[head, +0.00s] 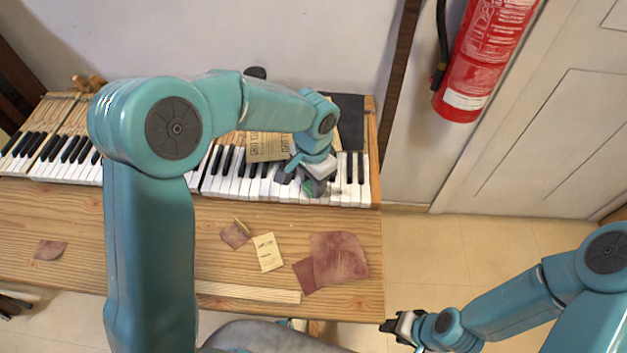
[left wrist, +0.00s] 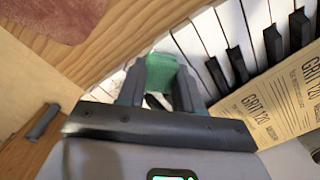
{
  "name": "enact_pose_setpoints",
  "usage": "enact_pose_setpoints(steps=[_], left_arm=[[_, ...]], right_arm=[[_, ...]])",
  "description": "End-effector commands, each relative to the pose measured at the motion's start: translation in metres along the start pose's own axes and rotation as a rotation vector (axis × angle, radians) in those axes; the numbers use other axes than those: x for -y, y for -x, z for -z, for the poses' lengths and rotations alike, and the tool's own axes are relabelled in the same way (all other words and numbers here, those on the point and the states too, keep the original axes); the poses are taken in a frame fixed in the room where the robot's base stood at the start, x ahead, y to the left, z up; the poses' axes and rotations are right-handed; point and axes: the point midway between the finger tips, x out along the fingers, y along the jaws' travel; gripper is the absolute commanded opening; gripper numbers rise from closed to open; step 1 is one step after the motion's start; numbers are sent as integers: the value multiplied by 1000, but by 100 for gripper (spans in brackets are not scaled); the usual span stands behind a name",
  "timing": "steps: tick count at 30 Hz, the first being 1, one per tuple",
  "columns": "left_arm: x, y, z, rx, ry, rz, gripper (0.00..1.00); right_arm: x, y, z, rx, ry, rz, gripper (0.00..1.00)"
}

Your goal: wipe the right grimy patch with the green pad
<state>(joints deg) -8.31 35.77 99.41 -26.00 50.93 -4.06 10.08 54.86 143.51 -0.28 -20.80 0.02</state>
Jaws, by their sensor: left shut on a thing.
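The piano keyboard (head: 228,185) lies along the back of the wooden bench, with white and black keys. My left gripper (head: 308,186) is over the white keys near the keyboard's right end. It is shut on the green pad (left wrist: 161,72), which shows between its fingers in the left wrist view, low over the white keys. I cannot tell whether the pad touches them. A small dark smudge shows between the fingers there. In the head view the arm and gripper hide part of the keys, and I cannot clearly make out the grimy patches. My right gripper (head: 401,327) is off the bench's front right corner.
A sandpaper sheet marked GRIT 120 (left wrist: 268,108) lies across the keys beside the left gripper. Reddish-brown sheets (head: 340,256) and a cream card (head: 267,252) lie on the bench (head: 215,275). A red fire extinguisher (head: 485,45) hangs at the right.

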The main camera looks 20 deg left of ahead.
Motion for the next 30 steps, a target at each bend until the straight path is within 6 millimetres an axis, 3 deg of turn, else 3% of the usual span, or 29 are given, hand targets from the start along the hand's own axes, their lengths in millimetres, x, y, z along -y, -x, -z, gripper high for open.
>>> enact_pose_setpoints(steps=[4, 6, 30], left_arm=[[0, 4, 0, 2, 0, 0, 10], [-1, 22, 1, -5, 1, 1, 10], [0, 80, -4, -1, 5, -1, 10]], right_arm=[[2, 7, 0, 0, 0, 0, 43], [4, 10, 0, 0, 0, 0, 43], [18, 51, -1, 0, 0, 0, 43]])
